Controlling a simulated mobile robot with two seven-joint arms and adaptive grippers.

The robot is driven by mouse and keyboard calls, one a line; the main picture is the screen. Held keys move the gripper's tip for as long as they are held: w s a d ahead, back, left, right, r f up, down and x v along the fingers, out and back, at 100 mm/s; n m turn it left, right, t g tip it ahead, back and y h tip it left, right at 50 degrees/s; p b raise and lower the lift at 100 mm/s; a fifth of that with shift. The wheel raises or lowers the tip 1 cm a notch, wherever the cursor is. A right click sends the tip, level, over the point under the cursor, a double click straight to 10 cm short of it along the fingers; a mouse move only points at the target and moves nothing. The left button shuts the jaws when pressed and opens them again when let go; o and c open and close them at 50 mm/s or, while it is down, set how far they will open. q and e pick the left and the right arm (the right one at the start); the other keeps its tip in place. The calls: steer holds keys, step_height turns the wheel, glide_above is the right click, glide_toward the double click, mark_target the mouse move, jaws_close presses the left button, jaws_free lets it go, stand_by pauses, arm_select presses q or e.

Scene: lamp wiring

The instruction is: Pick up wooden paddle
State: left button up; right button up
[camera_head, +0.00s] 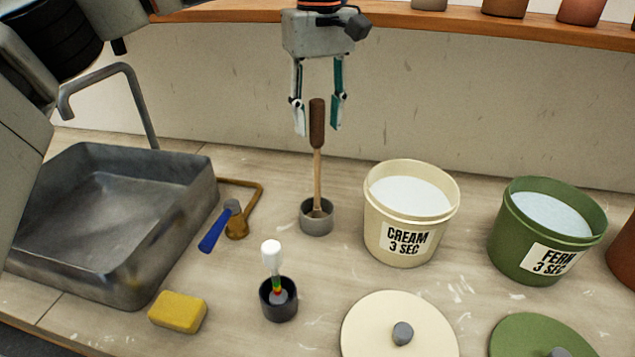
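The wooden paddle (317,165) stands almost upright in a small grey cup (317,222) near the middle of the counter. It has a dark brown grip on top and a paler shaft below, and its lower end is partly hidden inside the cup. My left gripper (317,115) points down from above with its fingers spread. In the picture the top of the brown grip shows between the two fingertips, with a gap on each side. I cannot tell whether they are at the same depth. My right gripper is not in view.
A cream bucket (403,241) and a green bucket (520,240) stand to the right, with a cream lid (375,325) in front. A black cup (279,309) with a white-tipped tool stands in front. A metal sink (190,230), blue-handled valve (213,231) and yellow sponge (178,312) are left.

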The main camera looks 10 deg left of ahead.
mark_target(316, 145)
arm_select(q)
steer(key=shift+f, duration=0.6)
steer(key=f, duration=0.3)
steer(key=f+b, duration=0.1)
steer(key=shift+w+a+f, duration=0.15)
steer(key=shift+a+f, duration=0.05)
steer(key=shift+a, duration=0.05)
steer(key=shift+f, duration=0.25)
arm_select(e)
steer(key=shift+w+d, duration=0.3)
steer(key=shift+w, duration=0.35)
arm_select(q)
jaws_close()
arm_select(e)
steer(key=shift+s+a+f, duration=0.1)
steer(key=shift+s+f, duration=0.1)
